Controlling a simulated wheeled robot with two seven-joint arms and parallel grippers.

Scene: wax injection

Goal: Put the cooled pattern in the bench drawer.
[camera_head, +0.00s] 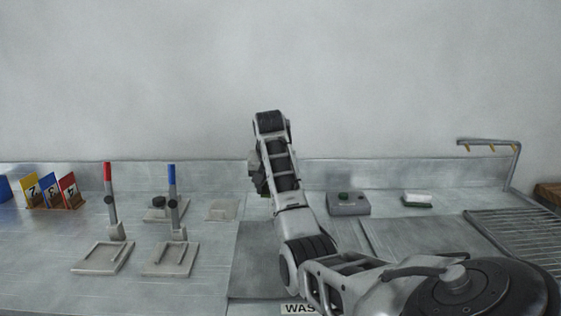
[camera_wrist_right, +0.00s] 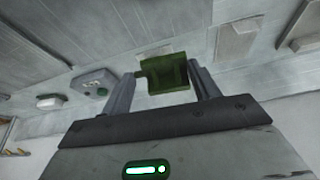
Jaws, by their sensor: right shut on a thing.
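The green wax pattern (camera_wrist_right: 165,74) is a small block with a stub on one side. My right gripper (camera_wrist_right: 163,88) is shut on it, with one finger on each side in the right wrist view. In the head view my right arm reaches up over the middle of the bench. Its gripper end (camera_head: 257,178) is mostly hidden behind the arm there, and the pattern cannot be made out clearly. I cannot make out the bench drawer in either view. My left gripper is not in view.
Two levers, red-handled (camera_head: 109,190) and blue-handled (camera_head: 172,190), stand on plates at left. A partly cut-off label (camera_head: 297,309) is at front.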

